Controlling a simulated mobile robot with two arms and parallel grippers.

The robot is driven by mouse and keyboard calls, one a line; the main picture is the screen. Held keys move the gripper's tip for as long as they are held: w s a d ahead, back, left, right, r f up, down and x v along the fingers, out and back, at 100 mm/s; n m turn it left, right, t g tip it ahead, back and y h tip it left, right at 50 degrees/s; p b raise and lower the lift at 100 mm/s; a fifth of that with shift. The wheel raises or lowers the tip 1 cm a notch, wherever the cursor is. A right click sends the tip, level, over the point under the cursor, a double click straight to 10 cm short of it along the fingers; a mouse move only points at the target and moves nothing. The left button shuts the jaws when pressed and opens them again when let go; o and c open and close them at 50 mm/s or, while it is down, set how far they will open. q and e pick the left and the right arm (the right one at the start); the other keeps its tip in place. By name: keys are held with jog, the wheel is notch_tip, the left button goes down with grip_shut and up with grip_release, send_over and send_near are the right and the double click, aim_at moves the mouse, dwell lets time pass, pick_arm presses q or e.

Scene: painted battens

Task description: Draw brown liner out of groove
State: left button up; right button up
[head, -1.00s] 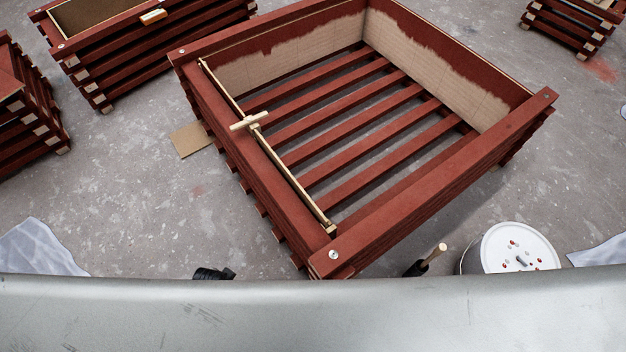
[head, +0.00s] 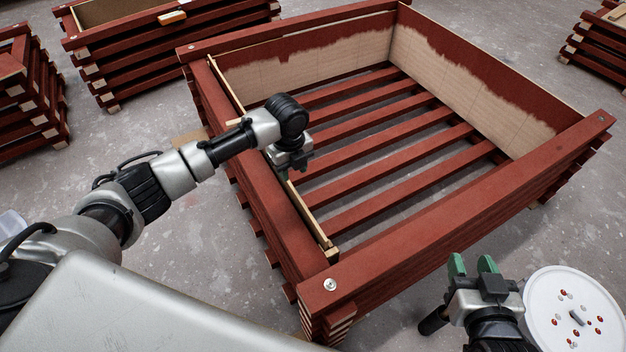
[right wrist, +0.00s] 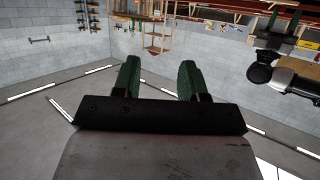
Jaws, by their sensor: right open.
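The large red-painted slatted crate (head: 470,232) stands in the middle of the head view. The liner (head: 312,225) shows only as a thin light-brown edge along the crate's left wall; its body is hidden. My left gripper (head: 290,170) is over the middle of that edge, where it covers the small wooden crosspiece. Its fingertips are hidden, so I cannot tell whether they hold anything. My right gripper (head: 472,264) is open and empty in front of the crate's near right side. Its green fingers show apart in the right wrist view (right wrist: 155,80).
A white lid with red spots (head: 575,310) is right beside my right gripper. Another red crate (head: 180,45) with a brown panel stands at the back left. More red crates stand at the far left (head: 30,95) and back right (head: 600,45). Grey floor lies between them.

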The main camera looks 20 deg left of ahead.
aim_at(295, 192)
pick_arm(q)
jog(key=shift+d+r+m, duration=0.15)
jog(key=shift+d+m, duration=0.05)
jog(key=shift+m, duration=0.1)
jog(key=shift+s+d, duration=0.1)
jog(key=shift+f, duration=0.35)
notch_tip(295, 192, down, 5)
jog(key=shift+s+r+b, duration=0.1)
jog(key=shift+b, duration=1.05)
notch_tip(295, 192, down, 4)
jog(key=shift+r+b, duration=0.15)
jog(key=shift+b, duration=0.55)
jog(key=shift+f, duration=0.7)
pick_arm(e)
notch_tip(295, 192, up, 13)
jog(key=s+a+t+y, duration=0.1)
jog(key=s+t+y, duration=0.2)
jog(key=t, duration=0.8)
jog(key=shift+y, duration=0.4)
